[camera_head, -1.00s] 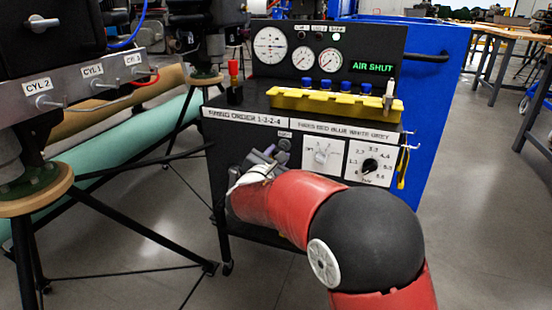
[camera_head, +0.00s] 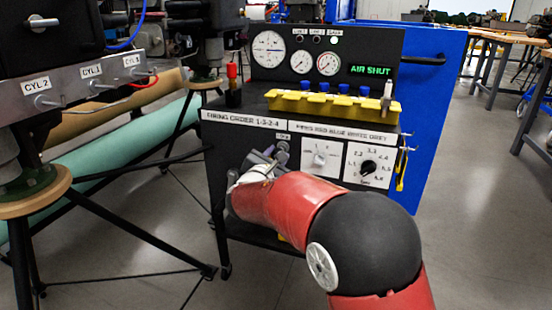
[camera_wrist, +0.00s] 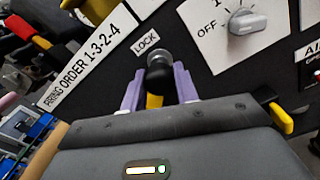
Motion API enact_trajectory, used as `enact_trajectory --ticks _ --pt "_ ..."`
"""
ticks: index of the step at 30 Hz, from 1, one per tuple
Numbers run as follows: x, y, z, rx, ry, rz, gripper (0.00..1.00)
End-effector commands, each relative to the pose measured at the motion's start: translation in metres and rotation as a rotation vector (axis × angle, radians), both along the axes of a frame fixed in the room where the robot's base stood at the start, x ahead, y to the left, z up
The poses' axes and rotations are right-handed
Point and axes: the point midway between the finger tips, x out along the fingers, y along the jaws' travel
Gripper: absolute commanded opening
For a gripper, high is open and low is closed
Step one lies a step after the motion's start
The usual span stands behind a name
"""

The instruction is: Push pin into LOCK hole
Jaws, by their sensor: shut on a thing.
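The LOCK label (camera_wrist: 145,42) is on the dark front panel of the cart, above a round metal fitting (camera_wrist: 158,58) at the hole. A black-knobbed pin (camera_wrist: 159,80) sits in line with the fitting, its knob touching or very close to it; the shaft is hidden, so its depth cannot be told. My gripper (camera_wrist: 158,88) has purple fingers on both sides of the knob and is shut on the pin. In the head view my gripper (camera_head: 268,158) is at the panel just below the LOCK fitting (camera_head: 282,146), and the pin is not clear there.
To the right are an OFF switch (camera_wrist: 247,22) and a numbered dial (camera_head: 368,167). A yellow rack (camera_head: 335,106) with blue-topped items and a red-topped item (camera_head: 232,85) stand on the cart. Turbine stands (camera_head: 40,205) are at left.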

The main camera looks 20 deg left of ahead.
Motion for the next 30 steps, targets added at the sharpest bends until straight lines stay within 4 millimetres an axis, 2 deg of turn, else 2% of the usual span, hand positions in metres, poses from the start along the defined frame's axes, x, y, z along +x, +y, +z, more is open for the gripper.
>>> enact_trajectory --ticks 1,10,11,16,21,24,30 --pt "0.0047 -0.0012 0.0036 -0.001 -0.010 0.001 0.00" --pt "0.0055 -0.0022 0.0055 -0.003 -0.011 0.000 0.00" --pt "0.0055 -0.0023 0.0055 -0.003 -0.011 0.000 0.33" --pt "0.0042 -0.0015 0.0042 -0.003 -0.008 0.001 0.55" --pt "0.0033 -0.0010 0.0034 -0.002 -0.007 0.000 0.55" --pt "0.0030 -0.0008 0.0027 -0.001 -0.006 0.001 0.62" --pt "0.0027 -0.0007 0.0024 -0.001 -0.005 0.001 0.62"
